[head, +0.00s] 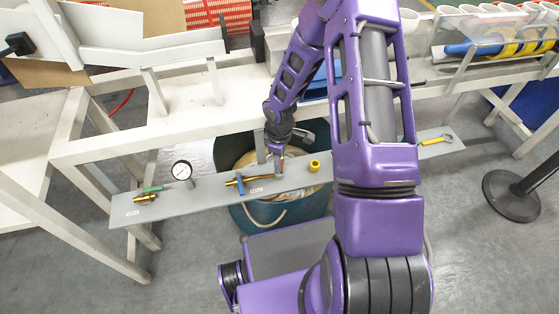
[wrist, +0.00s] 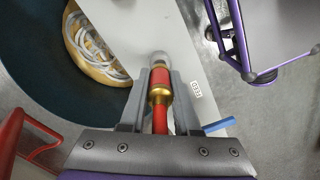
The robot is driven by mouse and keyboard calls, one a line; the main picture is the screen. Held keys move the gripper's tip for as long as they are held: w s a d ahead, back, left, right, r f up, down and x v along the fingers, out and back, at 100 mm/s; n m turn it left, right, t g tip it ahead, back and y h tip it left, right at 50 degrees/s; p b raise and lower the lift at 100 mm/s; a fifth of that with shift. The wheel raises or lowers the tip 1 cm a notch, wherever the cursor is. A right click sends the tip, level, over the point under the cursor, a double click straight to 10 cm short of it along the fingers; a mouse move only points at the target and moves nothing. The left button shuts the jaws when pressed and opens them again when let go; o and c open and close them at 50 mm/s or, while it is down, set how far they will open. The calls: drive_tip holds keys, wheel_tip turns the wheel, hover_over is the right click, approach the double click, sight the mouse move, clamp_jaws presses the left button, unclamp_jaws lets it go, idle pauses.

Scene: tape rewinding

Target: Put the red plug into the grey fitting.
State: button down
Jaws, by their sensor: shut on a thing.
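The red plug (wrist: 158,76), with a brass collar and a red stem behind it, is held between the two grey fingers of my gripper (wrist: 160,82) in the wrist view. A rounded grey piece (wrist: 160,58), which looks like the grey fitting, lies straight ahead of the plug's front end. The two line up in this view; I cannot tell whether the plug is inside it or only in front. In the head view my gripper (head: 276,155) is low over the middle of the grey board, and a bit of red shows there. The fitting is mostly hidden.
The long grey board (head: 215,195) carries a gauge (head: 181,171), a green-handled brass valve (head: 146,197), a blue-handled brass valve (head: 240,183), a yellow cap (head: 314,166) and a yellow-handled part (head: 437,140). A dark bucket (head: 280,214) stands below the board.

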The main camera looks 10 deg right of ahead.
drive_tip(key=shift+f+b, duration=0.3)
drive_tip(key=shift+f, duration=0.9)
drive_tip(key=c, duration=0.6)
unclamp_jaws()
drive_tip(key=shift+o, duration=0.2)
drive_tip(key=shift+r, duration=0.1)
wheel_tip(320, 180, up, 17)
drive_tip(key=p, duration=0.4)
drive_tip(key=shift+r, duration=0.15)
drive_tip(key=shift+a, duration=0.1)
